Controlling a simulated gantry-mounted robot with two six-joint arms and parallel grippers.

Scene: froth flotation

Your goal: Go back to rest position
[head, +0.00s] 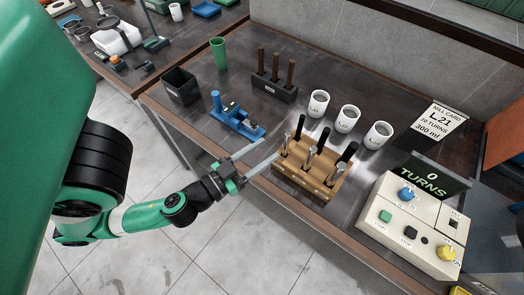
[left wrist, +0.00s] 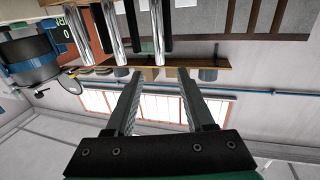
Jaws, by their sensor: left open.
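My left gripper (head: 268,150) reaches in from the left over the front edge of the bench, its two long fingers spread apart. Nothing shows between the fingers. Its fingertips are beside the left end of a wooden rack (head: 303,178) that holds several metal tools with black handles. Whether they touch the rack is hard to tell. In the left wrist view the open fingers (left wrist: 158,75) point toward a wooden strip and the shiny tool shafts (left wrist: 139,33), with no object held. My right gripper is in neither view.
On the bench (head: 335,75) stand a blue clamp-like fixture (head: 236,119), a black bin (head: 181,86), a green cup (head: 219,53), a dark tool block (head: 273,88), three white cups (head: 347,119) and a control box (head: 415,225). Tiled floor (head: 230,250) lies open in front.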

